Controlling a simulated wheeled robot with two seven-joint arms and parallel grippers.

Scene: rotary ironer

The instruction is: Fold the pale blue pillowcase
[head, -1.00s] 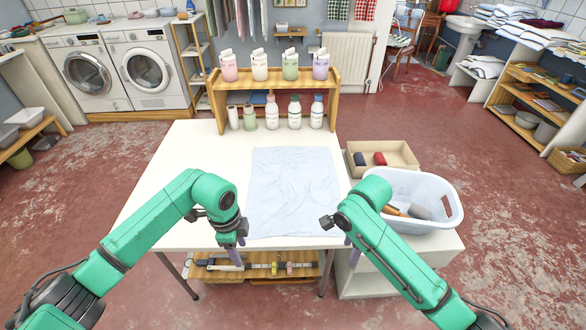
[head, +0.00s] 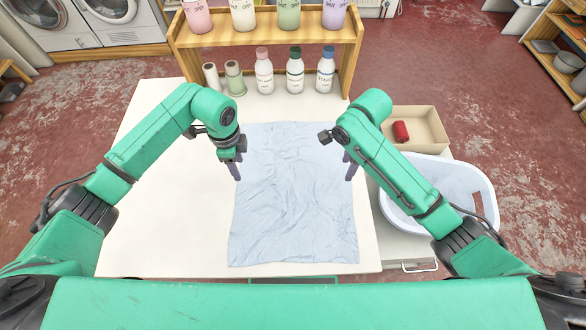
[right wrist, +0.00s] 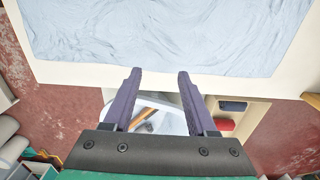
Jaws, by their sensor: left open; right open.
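The pale blue pillowcase (head: 292,200) lies flat and wrinkled on the white table (head: 160,215), spread out in a single rectangle. It also shows at the top of the right wrist view (right wrist: 170,35). My left gripper (head: 238,172) is open and empty over the pillowcase's left edge, towards its far half. My right gripper (head: 350,172) is open and empty over the pillowcase's right edge, at about the same depth. In the right wrist view my right gripper's two fingers (right wrist: 157,75) stand apart with nothing between them.
A wooden shelf (head: 265,42) with several bottles (head: 264,72) stands at the table's back. Right of the table are a cardboard-coloured box (head: 430,125) with a red roll (head: 401,131) and a white basket (head: 480,185). The table's left side is clear.

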